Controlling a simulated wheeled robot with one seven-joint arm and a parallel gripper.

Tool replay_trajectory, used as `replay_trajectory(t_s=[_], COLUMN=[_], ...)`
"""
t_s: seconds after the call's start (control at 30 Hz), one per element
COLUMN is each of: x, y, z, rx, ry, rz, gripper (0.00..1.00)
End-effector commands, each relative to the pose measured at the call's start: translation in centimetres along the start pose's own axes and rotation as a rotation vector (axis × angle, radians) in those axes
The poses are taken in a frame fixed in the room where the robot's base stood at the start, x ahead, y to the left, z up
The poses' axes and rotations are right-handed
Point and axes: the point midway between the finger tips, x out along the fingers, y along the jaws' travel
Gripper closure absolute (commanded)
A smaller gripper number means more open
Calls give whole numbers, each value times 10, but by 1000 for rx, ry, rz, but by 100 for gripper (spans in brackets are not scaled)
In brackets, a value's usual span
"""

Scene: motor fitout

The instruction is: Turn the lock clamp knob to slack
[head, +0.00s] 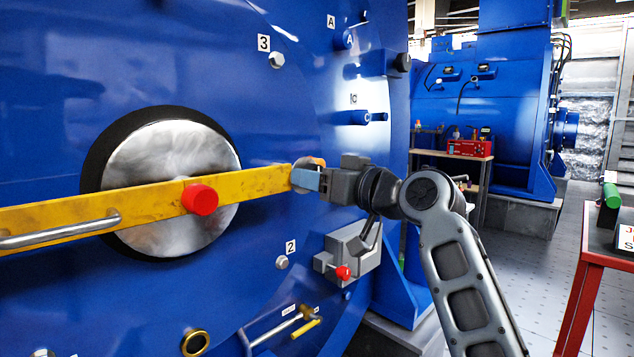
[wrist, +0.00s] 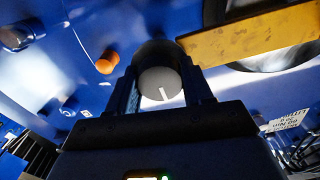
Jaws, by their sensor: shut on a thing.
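A round grey knob (wrist: 160,84) with a short white pointer line sits between the two fingers of my gripper (wrist: 166,76) in the wrist view. The gripper is shut on it. In the head view my gripper (head: 306,179) reaches in from the right to the end of the yellow bar (head: 255,183), against the blue motor face. The knob is mostly hidden there by the fingers. No label for slack is readable around the knob.
The yellow bar crosses the round metal shaft end (head: 165,220) and bears a red knob (head: 200,199). An orange knob (wrist: 108,62) is close to the gripper. A grey block with a red knob (head: 343,272) is below my arm. A red table (head: 595,255) stands right.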

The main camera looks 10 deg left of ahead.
Motion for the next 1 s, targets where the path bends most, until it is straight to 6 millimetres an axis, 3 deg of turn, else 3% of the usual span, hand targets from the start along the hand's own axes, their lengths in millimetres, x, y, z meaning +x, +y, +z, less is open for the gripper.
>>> replay_trajectory(t_s=[0.33,0.37,0.6,0.87,1.0], x=[0,0,0,-1,-12], y=[1,1,0,0,1], z=[1,1,0,0,-1], rx=[-2,-2,-1,-1,-1], ry=[-2,-2,-1,0,2], rz=[1,1,1,0,2], gripper=[80,48,25,24,24])
